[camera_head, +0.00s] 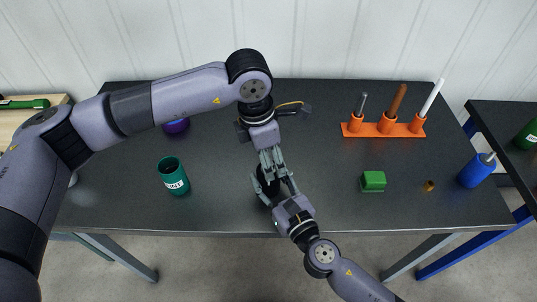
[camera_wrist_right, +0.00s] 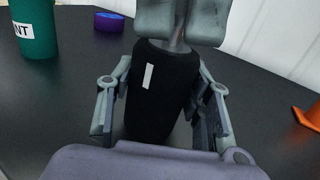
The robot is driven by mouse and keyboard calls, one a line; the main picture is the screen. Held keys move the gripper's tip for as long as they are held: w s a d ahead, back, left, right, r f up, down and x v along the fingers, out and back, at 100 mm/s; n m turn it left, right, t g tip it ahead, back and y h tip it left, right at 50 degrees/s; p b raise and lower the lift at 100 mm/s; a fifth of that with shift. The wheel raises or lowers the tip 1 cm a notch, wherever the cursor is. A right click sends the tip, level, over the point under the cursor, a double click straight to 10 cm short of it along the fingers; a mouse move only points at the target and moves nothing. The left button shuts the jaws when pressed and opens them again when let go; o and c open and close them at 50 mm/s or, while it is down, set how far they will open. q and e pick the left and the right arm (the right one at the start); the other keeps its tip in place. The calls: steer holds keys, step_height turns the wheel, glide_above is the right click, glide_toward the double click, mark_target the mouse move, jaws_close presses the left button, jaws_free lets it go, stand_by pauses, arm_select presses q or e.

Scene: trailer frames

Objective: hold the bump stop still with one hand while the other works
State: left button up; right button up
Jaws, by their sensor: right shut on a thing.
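The bump stop is a black, rounded cylinder with a white label (camera_wrist_right: 160,95), upright on the dark table. In the head view it is a small dark shape (camera_head: 262,184), mostly hidden by the grippers. My right gripper (camera_head: 275,187) is shut on it, with one finger on each side in the right wrist view. My left gripper (camera_head: 272,163) comes down from above. In the right wrist view its two grey fingertips (camera_wrist_right: 181,25) are over the top of the bump stop, with a narrow grey piece between them. Whether they grip it is unclear.
A green can (camera_head: 173,177) and a purple round thing (camera_head: 176,126) are to the left. An orange rack (camera_head: 370,130) with upright tools is behind right. A green block (camera_head: 373,181), a small brown piece (camera_head: 429,186) and a blue container (camera_head: 475,172) are right.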

arm_select(q)
steer(key=c, duration=0.9)
steer(key=m, duration=0.2)
steer(key=shift+m, duration=0.3)
steer(key=o, duration=1.2)
steer(key=r, duration=0.4)
steer(key=a+r, duration=0.1)
steer(key=r, duration=0.7)
steer(key=shift+a, duration=0.4)
arm_select(e)
steer(key=o, duration=1.3)
arm_select(q)
steer(key=shift+f, duration=0.1)
arm_select(e)
steer(key=shift+o, duration=0.2)
